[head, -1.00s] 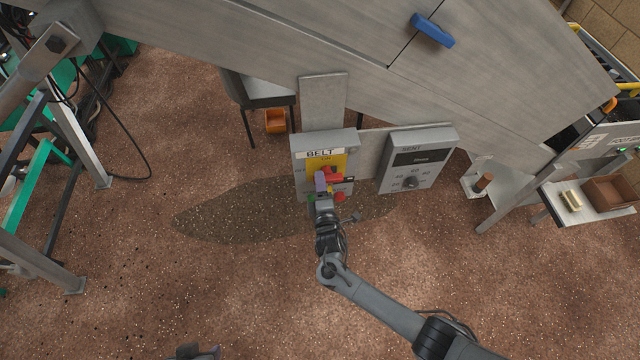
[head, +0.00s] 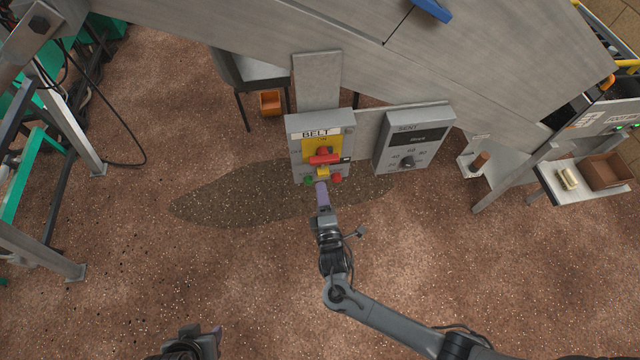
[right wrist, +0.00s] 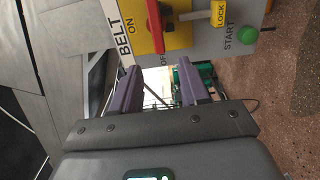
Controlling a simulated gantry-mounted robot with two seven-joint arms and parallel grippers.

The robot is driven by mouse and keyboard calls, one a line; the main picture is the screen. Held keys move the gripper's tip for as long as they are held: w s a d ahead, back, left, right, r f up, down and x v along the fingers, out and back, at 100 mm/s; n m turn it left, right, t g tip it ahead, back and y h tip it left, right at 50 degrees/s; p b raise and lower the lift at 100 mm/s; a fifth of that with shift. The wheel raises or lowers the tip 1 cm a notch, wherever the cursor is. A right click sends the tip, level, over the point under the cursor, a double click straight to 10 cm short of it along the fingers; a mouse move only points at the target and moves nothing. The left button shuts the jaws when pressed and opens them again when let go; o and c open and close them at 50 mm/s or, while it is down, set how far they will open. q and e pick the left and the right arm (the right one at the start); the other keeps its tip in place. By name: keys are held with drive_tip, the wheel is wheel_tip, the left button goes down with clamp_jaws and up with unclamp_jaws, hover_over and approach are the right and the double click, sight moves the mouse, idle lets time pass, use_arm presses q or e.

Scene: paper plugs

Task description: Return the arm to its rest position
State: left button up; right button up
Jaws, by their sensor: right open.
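My right gripper (head: 322,188) is open and empty, just below and in front of the grey BELT box (head: 294,130). In the right wrist view its two purple fingers (right wrist: 158,82) are apart with nothing between them. The box bears a red handle (head: 325,159) on a yellow plate, lying crosswise in the head view, and a yellow LOCK piece (head: 322,171) below it. A green START button (head: 308,180) and a red button (head: 337,179) sit at its lower edge. My left gripper (head: 205,340) shows at the bottom edge; its jaws are unclear.
A grey box with a dial and dark display (head: 415,138) hangs right of the BELT box. A large grey metal housing (head: 250,40) spans the top. A shelf with a brown bin (head: 605,170) stands at right, green-legged framing at left. The speckled floor (head: 250,270) is open.

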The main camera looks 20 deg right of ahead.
drive_tip(key=shift+s, duration=0.3)
drive_tip(key=s+d+m+g+p, duration=0.35)
drive_tip(key=s+d+p, duration=0.25)
drive_tip(key=s, duration=0.4)
drive_tip(key=s+d+r+m+g+y+p, duration=0.2)
drive_tip(key=s+r+m+g+y, duration=0.1)
drive_tip(key=s+r+m+g, duration=0.7)
drive_tip(key=s+r, duration=0.2)
drive_tip(key=s, duration=0.2)
drive_tip(key=shift+s+r+m+g, duration=0.2)
drive_tip(key=shift+s+m+g, duration=0.1)
drive_tip(key=shift+m+g, duration=0.05)
